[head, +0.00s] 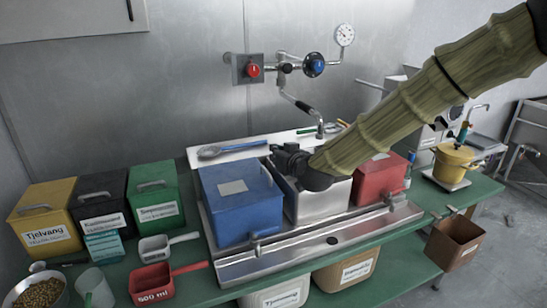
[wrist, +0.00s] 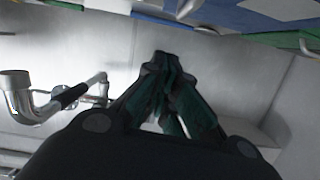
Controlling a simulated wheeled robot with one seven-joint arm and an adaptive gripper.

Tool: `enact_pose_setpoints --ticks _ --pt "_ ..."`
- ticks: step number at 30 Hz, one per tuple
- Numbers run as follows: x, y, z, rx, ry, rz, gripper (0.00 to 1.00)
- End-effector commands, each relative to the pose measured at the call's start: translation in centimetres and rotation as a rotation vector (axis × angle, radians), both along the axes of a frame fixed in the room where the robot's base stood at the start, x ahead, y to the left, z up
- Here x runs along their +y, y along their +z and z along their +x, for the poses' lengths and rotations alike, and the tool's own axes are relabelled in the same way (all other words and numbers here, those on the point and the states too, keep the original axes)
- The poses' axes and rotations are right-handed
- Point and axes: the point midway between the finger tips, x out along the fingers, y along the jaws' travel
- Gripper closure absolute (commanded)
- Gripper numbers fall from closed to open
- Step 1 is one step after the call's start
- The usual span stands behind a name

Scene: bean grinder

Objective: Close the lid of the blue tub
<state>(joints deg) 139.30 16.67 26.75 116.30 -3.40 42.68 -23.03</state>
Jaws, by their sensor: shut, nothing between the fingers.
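The blue tub (head: 228,212) stands in the metal tray on the green bench. Its blue lid (head: 255,188), with a pale label, appears to lie flat across the top; a small gap cannot be ruled out. My gripper (head: 279,158) is beyond the tub's back right corner, over the rear of the white tub, and looks apart from the lid. In the wrist view, my gripper (wrist: 165,62) has its fingers together and empty. A blue surface with a pale label (wrist: 285,8), likely the lid, shows at the top right there.
The white tub (head: 318,205) and red tub (head: 380,180) stand right of the blue one. Yellow, black and green bins (head: 153,195) stand left. A pipe with a black grip (head: 305,107) hangs behind. A red scoop (head: 152,283) lies in front.

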Motion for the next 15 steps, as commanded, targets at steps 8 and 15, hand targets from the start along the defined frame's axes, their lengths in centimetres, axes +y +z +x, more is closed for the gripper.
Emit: enact_pose_setpoints --ticks 8,15 --pt "-1.6 0.8 -3.6 -0.003 -0.001 0.001 1.00" --pt "-2.8 1.6 -6.1 -0.002 -0.001 0.000 1.00"
